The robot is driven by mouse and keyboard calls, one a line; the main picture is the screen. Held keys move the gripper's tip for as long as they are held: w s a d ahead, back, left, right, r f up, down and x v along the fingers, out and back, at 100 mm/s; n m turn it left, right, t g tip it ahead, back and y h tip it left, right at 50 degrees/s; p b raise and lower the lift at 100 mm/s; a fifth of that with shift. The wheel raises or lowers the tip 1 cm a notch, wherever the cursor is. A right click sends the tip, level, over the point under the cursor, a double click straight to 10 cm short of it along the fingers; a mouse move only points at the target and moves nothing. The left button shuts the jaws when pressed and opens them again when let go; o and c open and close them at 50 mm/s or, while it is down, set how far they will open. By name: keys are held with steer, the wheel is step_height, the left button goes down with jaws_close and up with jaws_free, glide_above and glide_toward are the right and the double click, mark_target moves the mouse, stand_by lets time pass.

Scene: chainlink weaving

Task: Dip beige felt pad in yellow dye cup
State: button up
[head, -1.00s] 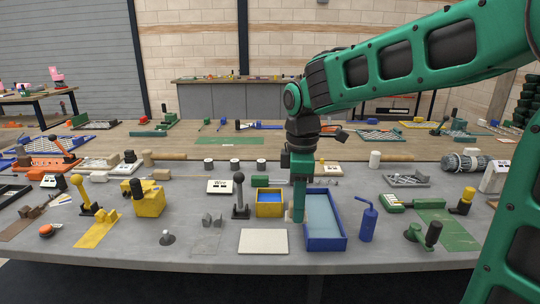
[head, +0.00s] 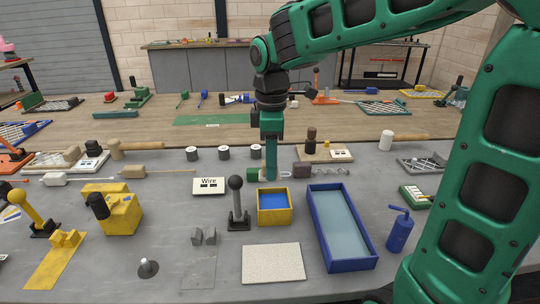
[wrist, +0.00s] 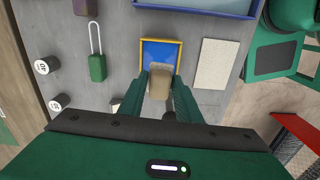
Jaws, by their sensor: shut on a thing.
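My gripper (wrist: 165,92) is shut on the beige felt pad (wrist: 160,80), a small tan block between the green fingertips in the wrist view. There the pad overlaps the near part of a yellow-walled square box (wrist: 177,42) with a blue inside. In the head view my gripper (head: 270,178) points down just behind this yellow box (head: 274,221); the pad cannot be made out there. The yellow box is the only cup-like yellow vessel I can see. Whether the pad touches it is unclear.
A long blue tray (head: 352,265) of pale liquid stands right of the yellow box. A speckled pale mat (head: 273,263) lies in front. A black-knobbed lever (head: 237,205) stands close left. A green padlock (wrist: 97,66) lies near my gripper. A blue bottle (head: 400,232) stands at right.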

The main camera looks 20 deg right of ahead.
steer(key=shift+d+f, duration=0.2)
steer(key=shift+f, duration=0.55)
steer(key=shift+d+f, duration=0.2)
steer(key=shift+f, duration=4.2)
steer(key=shift+r, duration=2.45)
steer(key=shift+r, duration=2.5)
